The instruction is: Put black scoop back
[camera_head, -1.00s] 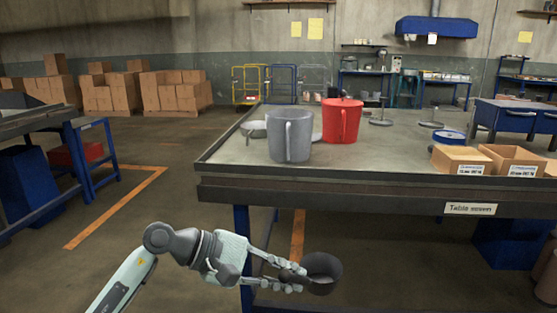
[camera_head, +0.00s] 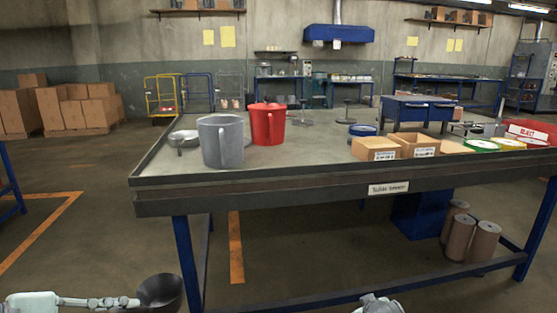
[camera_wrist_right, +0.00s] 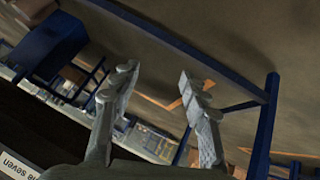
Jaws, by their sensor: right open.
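The black scoop (camera_head: 160,292) is at the bottom left of the head view, in front of and below the table edge. My left gripper (camera_head: 122,302) is shut on the scoop's handle, with the cup part to its right; the fingers hide most of the handle. The bottom frame edge cuts off the scoop's lower part. My right gripper shows only in part at the bottom of the head view. In the right wrist view my right gripper (camera_wrist_right: 162,85) is open, with nothing between its fingers.
Brown rolls (camera_head: 484,241) stand below. Bare tabletop lies between the mugs and bins.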

